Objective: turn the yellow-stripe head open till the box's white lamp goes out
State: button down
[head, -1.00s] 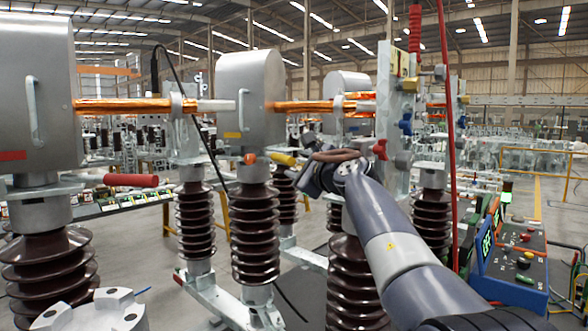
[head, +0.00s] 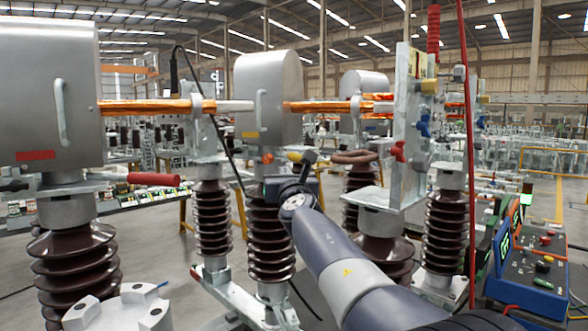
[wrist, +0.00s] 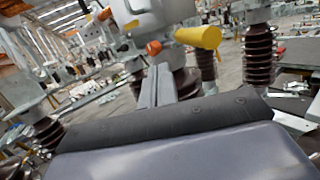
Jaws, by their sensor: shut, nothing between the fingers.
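The yellow-stripe head (head: 267,105) is the middle grey metal housing on a brown ribbed insulator (head: 270,240). Its yellow handle (head: 294,156) sticks out to the right below the housing. The handle shows large at the upper right in the wrist view (wrist: 198,37), beside an orange knob (wrist: 154,48). My gripper (head: 309,156) is at the handle's right end in the head view. In the wrist view its fingers (wrist: 157,72) are together and empty, below and left of the handle, apparently apart from it. The blue box (head: 525,262) stands at the right; I cannot make out its white lamp.
The red-stripe head (head: 50,95) with its red handle (head: 154,178) stands at the left.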

aim_at(296, 161)
jog(key=s+a+f+m+t+h+p, duration=0.1)
jog(key=s+a+f+m+h, duration=0.25)
jog(key=m, duration=0.55)
jog(key=s+a+f+m+h+p, duration=0.15)
jog(key=s+m+h, duration=0.25)
jog(key=m+h, duration=0.45)
jog(key=shift+m+y, duration=0.65)
jog(key=shift+y, duration=0.25)
jog(key=p+x, duration=0.2)
jog(key=x, duration=0.2)
jog(key=d+p+x, duration=0.1)
jog(key=p+x, duration=0.1)
jog(key=x, duration=0.2)
jog(key=s+d+r+p+x, duration=0.1)
jog(key=p+x, duration=0.1)
jog(key=x, duration=0.2)
jog(key=shift+w+d, duration=0.15)
jog(key=shift+w, duration=0.1)
jog(key=shift+d+r+p, duration=0.2)
jog(key=shift+d+p, duration=0.15)
jog(key=shift+w+d, duration=0.2)
jog(key=shift+w, duration=0.05)
jog(key=shift+d, duration=0.1)
